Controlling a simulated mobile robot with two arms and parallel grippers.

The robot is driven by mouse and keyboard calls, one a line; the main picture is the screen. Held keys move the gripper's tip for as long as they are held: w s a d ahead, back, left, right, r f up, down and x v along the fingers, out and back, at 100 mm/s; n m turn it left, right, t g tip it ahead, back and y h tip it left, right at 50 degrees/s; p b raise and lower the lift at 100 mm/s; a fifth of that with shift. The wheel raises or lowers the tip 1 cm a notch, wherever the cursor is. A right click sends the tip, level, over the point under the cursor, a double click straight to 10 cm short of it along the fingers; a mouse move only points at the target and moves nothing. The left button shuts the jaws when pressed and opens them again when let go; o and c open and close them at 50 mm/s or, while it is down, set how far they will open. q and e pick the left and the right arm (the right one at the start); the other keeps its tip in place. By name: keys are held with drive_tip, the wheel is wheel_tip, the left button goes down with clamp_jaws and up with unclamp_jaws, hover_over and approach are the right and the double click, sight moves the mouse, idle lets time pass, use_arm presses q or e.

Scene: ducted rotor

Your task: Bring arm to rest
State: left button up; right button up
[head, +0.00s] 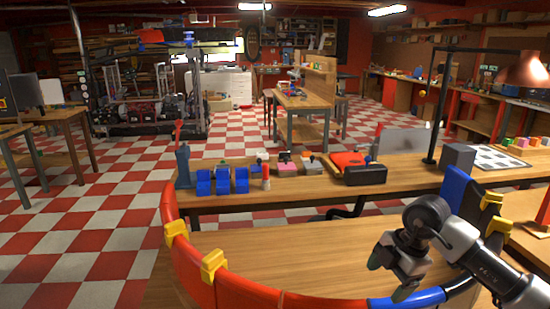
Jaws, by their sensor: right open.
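My right gripper (390,276) hangs in the lower right, at the end of my grey and black right arm. It is open, and nothing shows between its fingers. Behind and around it is a large ring of red, blue and black segments (194,265) with yellow clips (214,264). The ring runs around the near wooden table top (290,255), and its front part is cut off by the picture's lower edge. The gripper appears in front of the table's right part; its height above the table is hard to tell. My left gripper is not in view.
A wooden workbench (415,173) behind the ring holds blue bins (222,181), a red and black case (365,174), a grey box (458,157) and a black lamp post (437,110). Checkered floor (90,235) lies open to the left.

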drive_tip(key=s+a+f+n+y, duration=0.1)
drive_tip(key=s+a+n+y, duration=0.15)
drive_tip(key=a+y, duration=0.75)
drive_tip(key=s+a+r+t+y, duration=0.35)
drive_tip(key=a+r+y, duration=0.2)
drive_tip(key=a, duration=0.45)
drive_tip(key=w+d+r+m+t+h, duration=0.2)
drive_tip(key=d+m+t+h, duration=0.35)
drive_tip(key=m+t, duration=0.75)
drive_tip(key=s+d+f+m+h, duration=0.3)
drive_tip(key=d+f+m+h, duration=0.55)
drive_tip(key=h, duration=0.45)
drive_tip(key=s+f+g, duration=1.4)
drive_tip(key=s+f, duration=0.1)
drive_tip(key=s, duration=0.5)
wheel_tip(320, 180, down, 28)
drive_tip(key=s+g, duration=0.1)
drive_tip(key=s, duration=0.1)
drive_tip(key=s+d+f+g, duration=0.1)
drive_tip(key=s+d+f, duration=0.2)
drive_tip(key=s+f, duration=1.1)
drive_tip(key=shift+s+f, duration=0.35)
drive_tip(key=shift+s, duration=0.5)
